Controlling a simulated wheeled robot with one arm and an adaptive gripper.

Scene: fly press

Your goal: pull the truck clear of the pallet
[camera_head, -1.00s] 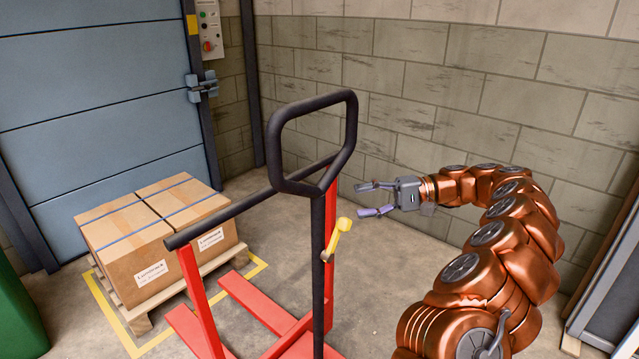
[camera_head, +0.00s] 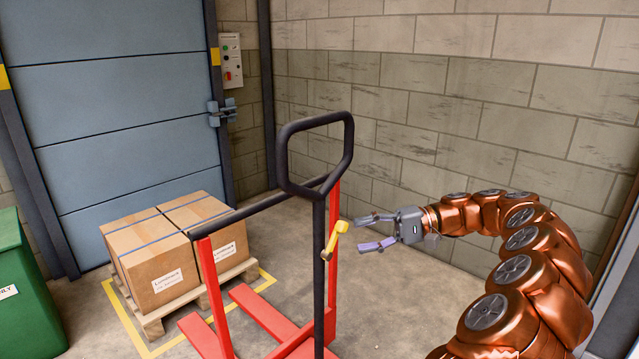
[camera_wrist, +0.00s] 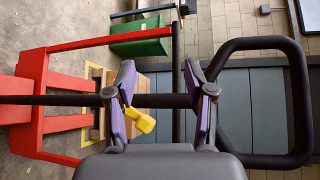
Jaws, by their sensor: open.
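The red pallet truck (camera_head: 270,318) stands in the middle of the head view. Its upright black handle (camera_head: 319,265) ends in a black loop, with a yellow lever (camera_head: 337,238) on the shaft. Its forks point toward the wooden pallet (camera_head: 204,301), with bare floor showing between them and the pallet. The pallet carries cardboard boxes (camera_head: 172,268). My gripper (camera_head: 359,233) is open and empty, its fingertips just right of the lever. In the wrist view the handle (camera_wrist: 60,100) crosses behind the spread fingers, and the lever (camera_wrist: 140,121) is partly covered by one finger.
A yellow floor outline (camera_head: 266,275) frames the pallet. A blue shutter door (camera_head: 115,120) stands behind it. A green bin (camera_head: 28,290) is at left. A block wall (camera_head: 450,100) runs behind my arm. Bare floor (camera_head: 285,225) lies between truck and wall.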

